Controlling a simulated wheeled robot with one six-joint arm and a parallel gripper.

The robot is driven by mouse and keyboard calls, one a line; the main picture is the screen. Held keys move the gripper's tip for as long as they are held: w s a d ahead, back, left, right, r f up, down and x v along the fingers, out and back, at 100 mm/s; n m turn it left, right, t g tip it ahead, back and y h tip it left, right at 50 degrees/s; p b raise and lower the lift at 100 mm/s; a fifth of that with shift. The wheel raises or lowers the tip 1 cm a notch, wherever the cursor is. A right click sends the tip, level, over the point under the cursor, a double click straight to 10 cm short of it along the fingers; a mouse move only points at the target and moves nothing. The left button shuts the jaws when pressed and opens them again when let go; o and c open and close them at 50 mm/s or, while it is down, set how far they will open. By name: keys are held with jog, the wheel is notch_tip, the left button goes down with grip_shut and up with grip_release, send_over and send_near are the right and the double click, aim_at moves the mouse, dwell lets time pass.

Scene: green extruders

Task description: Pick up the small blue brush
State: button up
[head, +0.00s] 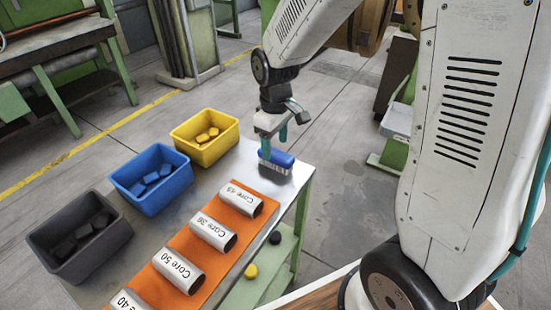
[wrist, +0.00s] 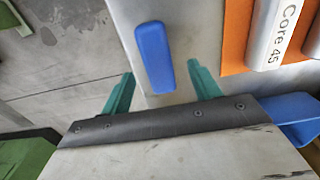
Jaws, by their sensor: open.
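My gripper (head: 274,143) is open and pointed down, just over the brush. In the wrist view my gripper (wrist: 160,73) has a finger on each side with a gap to the brush; it holds nothing. One finger hides part of the brush in the head view.
An orange mat (head: 181,242) with several labelled core tubes (head: 214,232) lies beside the brush. Yellow (head: 216,151), blue (head: 160,196) and black (head: 92,252) bins line the table's left side. A black (head: 275,238) and a yellow puck (head: 251,271) lie on the lower shelf.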

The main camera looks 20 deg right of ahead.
aim_at(276, 152)
notch_tip(276, 152, down, 4)
jog(key=shift+d+f, duration=0.15)
jog(key=shift+f, duration=0.05)
jog(key=c, duration=1.1)
jog(key=shift+r, duration=0.1)
